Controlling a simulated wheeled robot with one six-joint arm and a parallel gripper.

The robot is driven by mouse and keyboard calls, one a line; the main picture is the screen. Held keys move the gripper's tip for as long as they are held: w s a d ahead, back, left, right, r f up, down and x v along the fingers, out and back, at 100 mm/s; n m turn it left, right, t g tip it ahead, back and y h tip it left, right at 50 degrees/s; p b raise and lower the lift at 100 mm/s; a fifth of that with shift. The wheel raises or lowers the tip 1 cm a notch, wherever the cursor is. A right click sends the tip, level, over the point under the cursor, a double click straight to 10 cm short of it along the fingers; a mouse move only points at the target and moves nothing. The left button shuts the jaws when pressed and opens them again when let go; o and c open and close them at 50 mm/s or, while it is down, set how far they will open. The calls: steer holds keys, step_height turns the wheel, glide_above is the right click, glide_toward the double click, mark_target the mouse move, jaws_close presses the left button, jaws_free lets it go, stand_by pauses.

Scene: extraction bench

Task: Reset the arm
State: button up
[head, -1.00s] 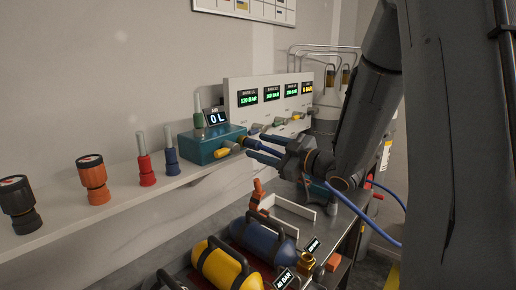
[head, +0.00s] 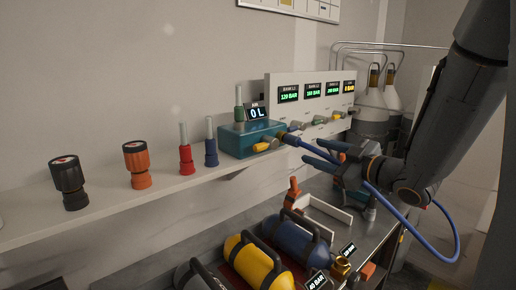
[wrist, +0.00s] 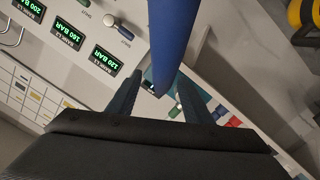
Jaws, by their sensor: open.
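My gripper (head: 311,151) is open in the head view, to the right of a teal box (head: 238,143) on the shelf and apart from it. A blue hose (head: 436,257) runs from the plug at the box's right side past my fingers, then sags in a loop below my arm. In the wrist view the blue hose (wrist: 168,40) passes over the gap between my open fingers. I cannot tell whether it touches them. The box carries a yellow-handled valve (head: 262,147) and a display reading 0 L (head: 257,113).
A panel (head: 290,112) with pressure displays and valves stands behind. Black (head: 68,184), orange (head: 137,166), red (head: 186,158) and blue (head: 211,152) fittings line the shelf at left. Yellow (head: 256,262) and blue (head: 298,238) cylinders lie below, beside a white holder (head: 330,212).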

steer(key=s+d+f+m+g+h, duration=0.2)
steer(key=d+f+m+g+h, duration=0.15)
steer(key=f+m+h, duration=0.65)
steer(key=s+a+f+g, duration=0.2)
steer(key=s+f+g, duration=0.1)
steer(key=s, duration=0.3)
steer(key=s+a+f+m+g, duration=0.1)
steer(key=s+a+f+g, duration=0.1)
steer(key=s, duration=0.5)
steer(key=s+a+f+m+g, duration=0.1)
steer(key=s+a+f+g, duration=0.2)
steer(key=s+f+g, duration=0.2)
steer(key=shift+s+y, duration=0.4)
steer(key=shift+s, duration=0.8)
